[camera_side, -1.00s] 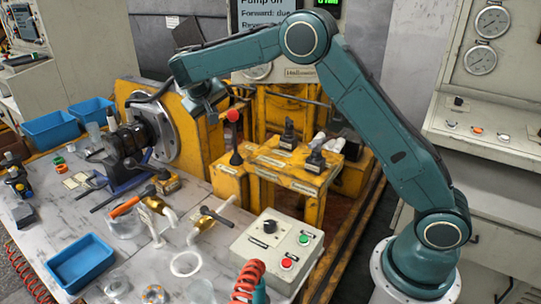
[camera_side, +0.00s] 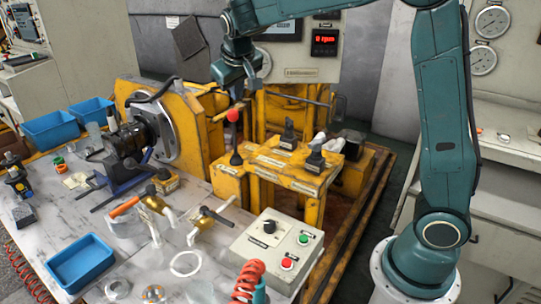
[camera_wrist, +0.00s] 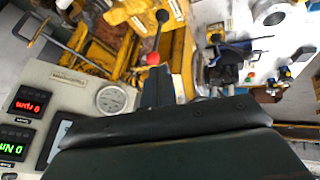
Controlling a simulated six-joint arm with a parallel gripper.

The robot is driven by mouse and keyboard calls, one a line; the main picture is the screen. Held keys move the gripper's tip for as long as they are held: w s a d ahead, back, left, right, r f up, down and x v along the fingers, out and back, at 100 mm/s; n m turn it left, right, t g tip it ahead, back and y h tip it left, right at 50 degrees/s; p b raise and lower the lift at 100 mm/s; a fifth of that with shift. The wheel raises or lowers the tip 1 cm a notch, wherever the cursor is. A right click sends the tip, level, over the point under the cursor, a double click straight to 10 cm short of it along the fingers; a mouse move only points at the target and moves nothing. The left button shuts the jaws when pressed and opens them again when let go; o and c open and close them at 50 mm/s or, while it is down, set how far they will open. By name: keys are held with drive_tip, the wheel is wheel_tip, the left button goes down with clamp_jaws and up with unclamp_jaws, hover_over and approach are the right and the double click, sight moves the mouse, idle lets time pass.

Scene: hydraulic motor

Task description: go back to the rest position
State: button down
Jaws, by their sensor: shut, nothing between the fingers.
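My gripper (camera_side: 240,94) hangs in the air in the side view, above and close to the red-knobbed lever (camera_side: 233,116) on the yellow stand. It looks shut and holds nothing. Whether it touches the knob cannot be told from the side view. In the wrist view the dark body of my gripper fills the lower middle, and the red knob (camera_wrist: 153,58) shows just beyond it. The hydraulic motor (camera_side: 128,138) sits at the round flange of the yellow housing (camera_side: 200,125), left of my gripper.
The display panel (camera_side: 300,60) stands behind my gripper; its red readouts (camera_wrist: 28,105) show in the wrist view. A control box (camera_side: 265,245), valves and a blue tray (camera_side: 80,262) occupy the bench. Air above the bench is free.

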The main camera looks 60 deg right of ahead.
drive_tip(key=s+a+r+n+y, duration=0.1)
drive_tip(key=s+r, duration=0.1)
drive_tip(key=s, duration=0.6)
drive_tip(key=s+a+r+y, duration=0.1)
drive_tip(key=s+a+y, duration=0.1)
drive_tip(key=s, duration=0.6)
drive_tip(key=s+a+f+n, duration=0.1)
drive_tip(key=s+a+f, duration=0.1)
drive_tip(key=s, duration=0.5)
drive_tip(key=s+a+f+y, duration=0.1)
drive_tip(key=s+a+f, duration=0.1)
drive_tip(key=s, duration=0.6)
drive_tip(key=shift+f+n+t+y, duration=0.3)
drive_tip(key=shift+f+n+t, duration=0.1)
drive_tip(key=shift+f, duration=0.1)
